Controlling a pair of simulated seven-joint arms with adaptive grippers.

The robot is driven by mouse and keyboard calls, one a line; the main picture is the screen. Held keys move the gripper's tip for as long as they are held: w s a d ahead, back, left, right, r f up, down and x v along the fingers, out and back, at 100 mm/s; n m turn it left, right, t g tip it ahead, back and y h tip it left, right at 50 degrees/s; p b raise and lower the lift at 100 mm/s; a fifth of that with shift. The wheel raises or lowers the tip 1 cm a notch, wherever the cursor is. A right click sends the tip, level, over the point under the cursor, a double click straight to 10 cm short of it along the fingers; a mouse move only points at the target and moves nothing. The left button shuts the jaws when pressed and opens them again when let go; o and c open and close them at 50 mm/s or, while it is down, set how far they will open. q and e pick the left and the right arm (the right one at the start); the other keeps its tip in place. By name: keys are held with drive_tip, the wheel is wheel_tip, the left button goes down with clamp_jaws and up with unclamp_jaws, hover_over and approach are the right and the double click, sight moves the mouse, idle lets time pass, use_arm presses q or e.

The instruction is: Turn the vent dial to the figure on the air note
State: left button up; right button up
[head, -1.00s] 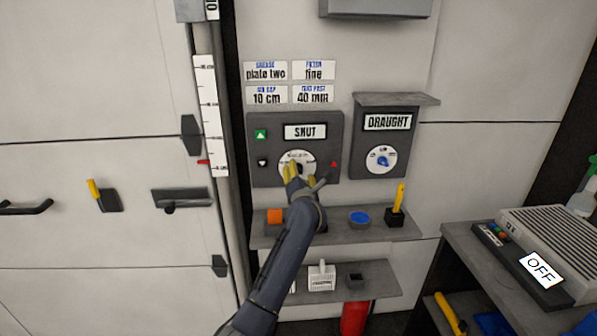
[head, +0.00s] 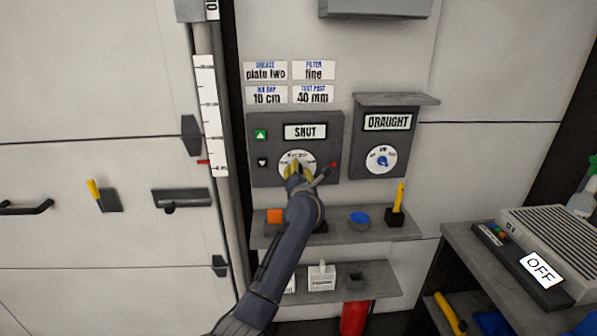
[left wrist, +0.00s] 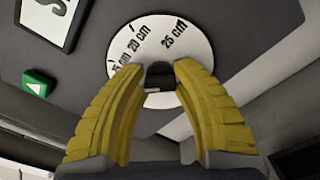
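The vent dial (head: 309,158) is a round white plate on the dark panel (head: 263,178) whose sign (head: 305,132) reads SHUT. In the left wrist view the dial (left wrist: 152,28) shows 20 cm and 25 cm, with a partly covered figure left of them. My left gripper (head: 295,170) is at the dial, its yellow fingers either side of the dark knob (left wrist: 160,76) and apparently closed on it. Fingers hide the lower dial. The air note (head: 267,95), a white card above the panel, reads 10 cm. My right gripper is out of view.
Green (head: 261,134) and dark (head: 262,162) buttons flank the dial's left.

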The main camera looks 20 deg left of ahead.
use_arm(q)
clamp_jaws()
idle(0.3)
drive_tip(key=n, duration=0.4)
drive_tip(key=shift+r+n, duration=0.15)
drive_tip(key=shift+n, duration=0.25)
drive_tip(key=shift+c, duration=2.4)
unclamp_jaws()
drive_tip(key=o, duration=1.1)
drive_tip(key=shift+d+r, duration=0.1)
drive_tip(key=shift+c, duration=0.2)
drive_tip(key=shift+o, duration=0.5)
